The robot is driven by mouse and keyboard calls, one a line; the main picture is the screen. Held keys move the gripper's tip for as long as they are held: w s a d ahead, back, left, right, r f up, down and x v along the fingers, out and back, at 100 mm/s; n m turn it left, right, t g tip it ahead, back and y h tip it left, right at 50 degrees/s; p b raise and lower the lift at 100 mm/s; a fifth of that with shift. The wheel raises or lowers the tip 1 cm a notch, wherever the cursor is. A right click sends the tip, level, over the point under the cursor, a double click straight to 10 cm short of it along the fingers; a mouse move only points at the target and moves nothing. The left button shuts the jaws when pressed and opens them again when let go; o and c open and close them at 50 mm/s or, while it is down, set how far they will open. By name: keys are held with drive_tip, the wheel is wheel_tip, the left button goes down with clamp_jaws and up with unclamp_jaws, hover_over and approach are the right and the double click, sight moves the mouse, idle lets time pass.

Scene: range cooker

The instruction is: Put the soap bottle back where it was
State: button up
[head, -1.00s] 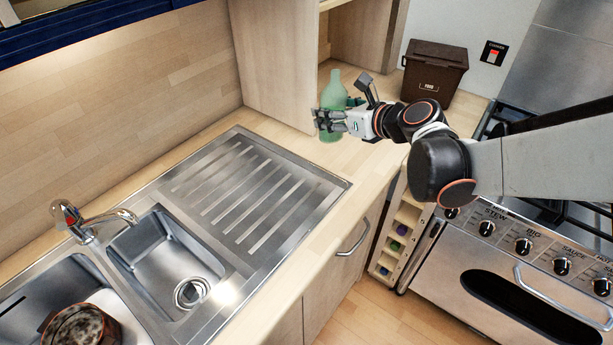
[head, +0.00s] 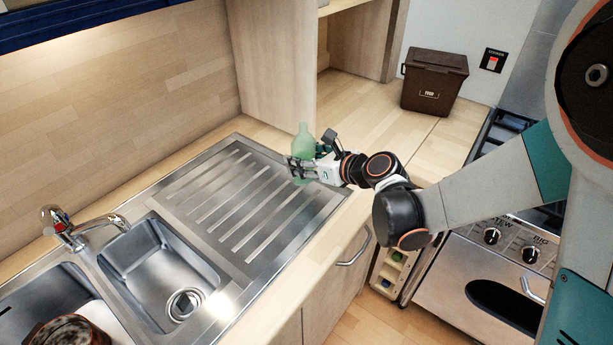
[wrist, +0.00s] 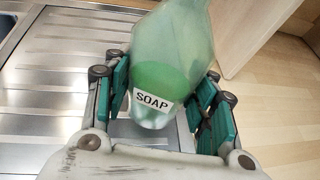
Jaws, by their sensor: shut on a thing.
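The soap bottle (head: 304,146) is pale green and translucent, with a narrow neck at the top. My gripper (head: 302,170) is shut around its lower body and holds it upright. In the head view it shows over the right end of the ribbed steel drainer, near the wooden cupboard side. In the wrist view the bottle (wrist: 168,75) stands between the two green-padded fingers, with its SOAP label facing the camera. The drainer shows beneath and to the left of it. I cannot tell whether its base touches the surface.
The steel drainer (head: 222,205) adjoins a small sink basin (head: 160,262) with a tap (head: 75,225). A dark pot (head: 68,332) sits at the lower left. A brown food bin (head: 433,82) stands on the back counter. The wooden counter (head: 365,112) before it is clear.

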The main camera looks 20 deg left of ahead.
drive_tip(key=shift+f+b, duration=0.85)
drive_tip(key=shift+f, duration=1.75)
drive_tip(key=shift+f, duration=0.1)
drive_tip(key=o, duration=1.2)
